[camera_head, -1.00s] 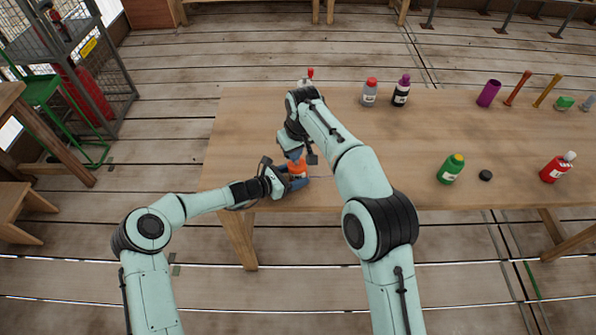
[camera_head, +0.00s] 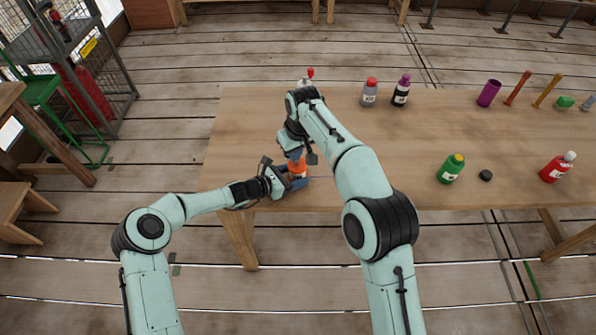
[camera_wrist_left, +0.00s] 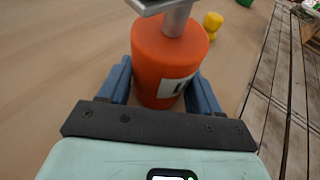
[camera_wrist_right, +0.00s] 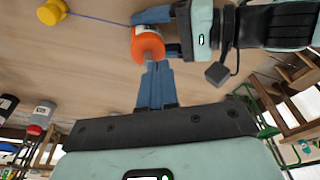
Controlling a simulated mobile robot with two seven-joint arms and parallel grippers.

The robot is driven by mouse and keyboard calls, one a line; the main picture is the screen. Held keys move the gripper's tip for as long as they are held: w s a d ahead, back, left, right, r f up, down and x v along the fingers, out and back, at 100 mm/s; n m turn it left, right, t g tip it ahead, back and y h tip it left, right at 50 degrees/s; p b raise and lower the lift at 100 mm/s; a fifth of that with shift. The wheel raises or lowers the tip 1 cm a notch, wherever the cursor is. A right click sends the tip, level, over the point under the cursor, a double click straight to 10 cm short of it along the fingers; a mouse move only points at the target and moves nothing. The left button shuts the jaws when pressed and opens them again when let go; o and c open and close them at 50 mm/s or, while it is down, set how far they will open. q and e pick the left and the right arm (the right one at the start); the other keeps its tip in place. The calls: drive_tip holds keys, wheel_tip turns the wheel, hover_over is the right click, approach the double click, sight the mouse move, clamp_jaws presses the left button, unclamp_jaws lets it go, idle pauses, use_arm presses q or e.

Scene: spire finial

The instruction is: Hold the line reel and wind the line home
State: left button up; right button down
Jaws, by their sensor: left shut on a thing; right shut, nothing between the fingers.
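The line reel is an orange cylinder (camera_head: 298,168) with a white label, near the table's left front edge. My left gripper (camera_head: 296,178) is shut around its body; the left wrist view shows the orange side (camera_wrist_left: 165,60) between two blue fingers. A grey crank (camera_wrist_left: 176,20) stands on the reel's top. My right gripper (camera_wrist_right: 155,66) is shut and empty, its fingertips beside the crank; whether they touch it I cannot tell. A thin blue line (camera_wrist_right: 97,19) runs from the reel to a yellow piece (camera_wrist_right: 51,12), which my right arm hides in the head view.
On the wooden table (camera_head: 250,130) stand a grey bottle (camera_head: 369,93), a black bottle (camera_head: 401,92), a green bottle (camera_head: 451,169), a black cap (camera_head: 485,175) and a red bottle (camera_head: 557,168). A purple cup (camera_head: 488,94) and tools lie at the back right.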

sight(299, 171)
drive_tip(key=shift+f, duration=0.15)
idle(0.4)
wheel_tip(299, 171, down, 3)
drive_tip(key=shift+r, duration=0.15)
idle(0.5)
drive_tip(key=shift+w, duration=0.1)
